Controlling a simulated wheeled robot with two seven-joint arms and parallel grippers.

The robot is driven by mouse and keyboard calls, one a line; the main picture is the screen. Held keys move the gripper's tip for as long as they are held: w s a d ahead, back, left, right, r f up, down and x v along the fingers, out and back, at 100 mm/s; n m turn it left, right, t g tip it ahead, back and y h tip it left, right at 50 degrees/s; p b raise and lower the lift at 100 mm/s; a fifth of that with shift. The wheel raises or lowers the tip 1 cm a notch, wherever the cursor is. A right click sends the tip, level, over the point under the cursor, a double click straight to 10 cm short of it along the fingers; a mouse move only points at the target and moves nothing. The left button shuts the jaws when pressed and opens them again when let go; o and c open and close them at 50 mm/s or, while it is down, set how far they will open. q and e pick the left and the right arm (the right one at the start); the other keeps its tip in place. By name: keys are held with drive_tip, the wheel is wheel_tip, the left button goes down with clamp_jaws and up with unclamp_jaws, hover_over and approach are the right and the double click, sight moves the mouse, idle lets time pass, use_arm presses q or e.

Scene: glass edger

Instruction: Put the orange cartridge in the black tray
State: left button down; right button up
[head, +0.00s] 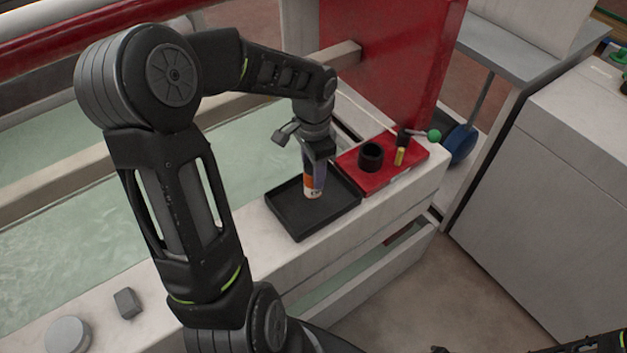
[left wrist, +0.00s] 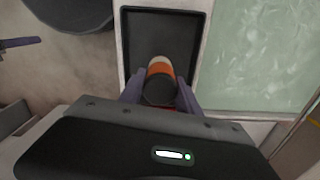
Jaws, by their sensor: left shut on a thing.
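The orange cartridge (head: 309,184) has an orange band, a pale end and a dark end. My left gripper (head: 316,164) is shut on it and holds it upright over the black tray (head: 283,217). In the left wrist view the cartridge (left wrist: 160,68) sits between the fingers of the left gripper (left wrist: 160,92), with the shallow tray (left wrist: 160,28) beyond it. I cannot tell whether the cartridge's lower end touches the tray floor. The tray looks otherwise empty. My right gripper does not show clearly; only a dark part of my body is at the bottom right.
A trough of pale green water (head: 90,200) lies left. A grey block (head: 127,303) and a round knob (head: 68,335) are on the near ledge.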

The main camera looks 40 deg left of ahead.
use_arm(q)
drive_tip(key=shift+f, duration=1.8)
drive_tip(key=shift+f, duration=0.1)
drive_tip(key=shift+f+b, duration=0.15)
drive_tip(key=shift+b, duration=0.2)
drive_tip(key=c, duration=0.9)
unclamp_jaws()
drive_tip(key=shift+o, duration=0.2)
wheel_tip(320, 180, up, 12)
drive_tip(key=shift+r+p, duration=0.25)
drive_tip(key=shift+p, duration=0.3)
